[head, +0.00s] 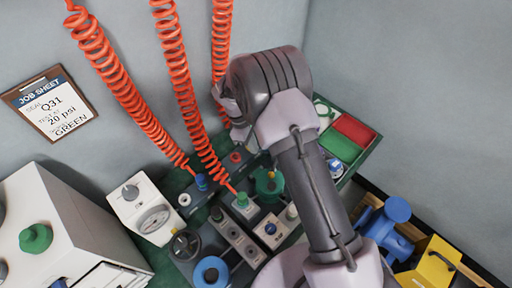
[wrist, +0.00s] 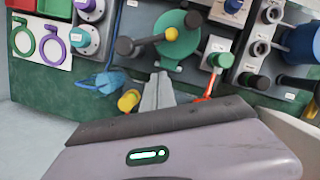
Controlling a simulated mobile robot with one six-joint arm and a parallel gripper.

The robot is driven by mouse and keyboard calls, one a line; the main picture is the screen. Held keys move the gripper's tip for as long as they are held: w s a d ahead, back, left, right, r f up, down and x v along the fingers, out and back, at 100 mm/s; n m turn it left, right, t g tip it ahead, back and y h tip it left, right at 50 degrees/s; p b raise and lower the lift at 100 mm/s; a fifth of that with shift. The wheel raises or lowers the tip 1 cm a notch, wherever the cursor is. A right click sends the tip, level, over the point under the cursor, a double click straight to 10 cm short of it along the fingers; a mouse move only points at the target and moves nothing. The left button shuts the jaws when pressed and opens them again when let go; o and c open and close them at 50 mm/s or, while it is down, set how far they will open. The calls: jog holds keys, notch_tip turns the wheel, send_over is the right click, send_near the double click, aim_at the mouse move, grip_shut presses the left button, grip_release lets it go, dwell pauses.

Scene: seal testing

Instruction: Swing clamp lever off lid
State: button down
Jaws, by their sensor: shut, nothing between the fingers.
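The round green lid (wrist: 181,50) shows at the top middle of the wrist view. The dark clamp lever (wrist: 149,41) lies across it, with a dark knob off the lid's left edge and a yellow piece near the lid's middle. A second dark knob shows at the lid's upper right. In the head view the green lid (head: 266,190) is partly hidden by my arm. My gripper (wrist: 158,76) is shut and empty, with its fingertips below the lid and lever in the wrist picture. It looks apart from the lever, but the height gap is unclear.
A yellow knob (wrist: 128,100), a blue item (wrist: 104,81) and a red-orange lever (wrist: 208,86) lie close around my fingers. Orange coiled hoses (head: 180,80) hang over the bench. Red and green trays (head: 353,130) stand at the right. A job sheet (head: 48,103) hangs on the wall.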

jog(key=b+x, duration=0.2)
jog(key=x, duration=0.4)
jog(key=shift+f, duration=0.2)
jog(key=d, duration=0.2)
jog(key=s+d+f+b, duration=0.1)
jog(key=shift+d, duration=0.4)
